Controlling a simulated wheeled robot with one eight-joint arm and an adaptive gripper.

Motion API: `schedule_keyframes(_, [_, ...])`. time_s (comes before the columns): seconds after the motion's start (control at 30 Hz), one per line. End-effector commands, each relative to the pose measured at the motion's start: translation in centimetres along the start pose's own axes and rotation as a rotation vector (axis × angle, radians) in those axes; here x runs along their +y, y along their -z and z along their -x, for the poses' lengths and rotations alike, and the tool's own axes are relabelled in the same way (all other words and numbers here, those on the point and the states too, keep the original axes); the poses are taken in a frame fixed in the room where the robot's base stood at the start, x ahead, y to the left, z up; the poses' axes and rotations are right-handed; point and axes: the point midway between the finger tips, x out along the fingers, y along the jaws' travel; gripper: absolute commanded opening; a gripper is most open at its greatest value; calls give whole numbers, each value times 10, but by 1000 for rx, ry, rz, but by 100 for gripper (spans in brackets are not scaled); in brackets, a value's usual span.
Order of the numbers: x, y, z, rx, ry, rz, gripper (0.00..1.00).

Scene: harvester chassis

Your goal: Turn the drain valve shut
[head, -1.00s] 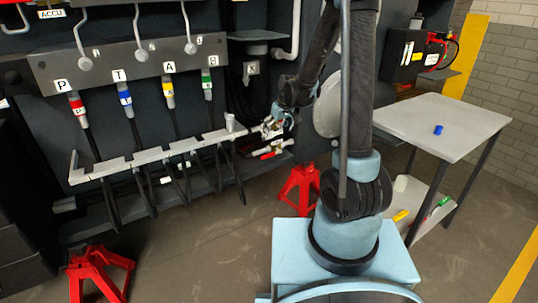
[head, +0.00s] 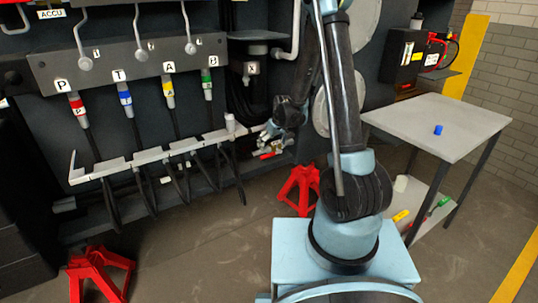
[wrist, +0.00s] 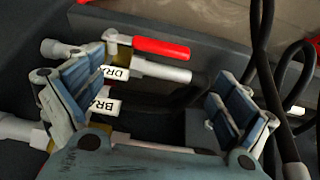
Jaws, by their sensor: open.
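The drain valve (wrist: 118,45) has a brass body on a pale pipe and a long red lever handle (wrist: 160,48). The lever points right, roughly in line with the pipe stub below it. A partly covered label beginning "DRA" (wrist: 122,73) hangs by the valve. My gripper (wrist: 155,108) is open and empty. Its fingers stand at left and right, nearer the camera than the valve. The left finger partly covers the labels. In the head view, my gripper (head: 264,136) is beside the red handle (head: 271,155) at the end of the hose rack.
A second label beginning "BRA" (wrist: 103,110) and another brass fitting are partly hidden behind the left finger. Black hoses (wrist: 268,75) hang at the right. A red jack stand (head: 299,188) stands below. A grey table (head: 440,125) with a blue cap is at the right.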

Motion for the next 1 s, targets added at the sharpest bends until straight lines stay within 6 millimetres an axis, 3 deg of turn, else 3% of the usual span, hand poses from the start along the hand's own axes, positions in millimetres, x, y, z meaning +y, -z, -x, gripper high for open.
schedule_keyframes(0.6, [0,0,-64,0,0,-1,95])
schedule_keyframes(1.0, [0,0,-75,0,0,-1,95])
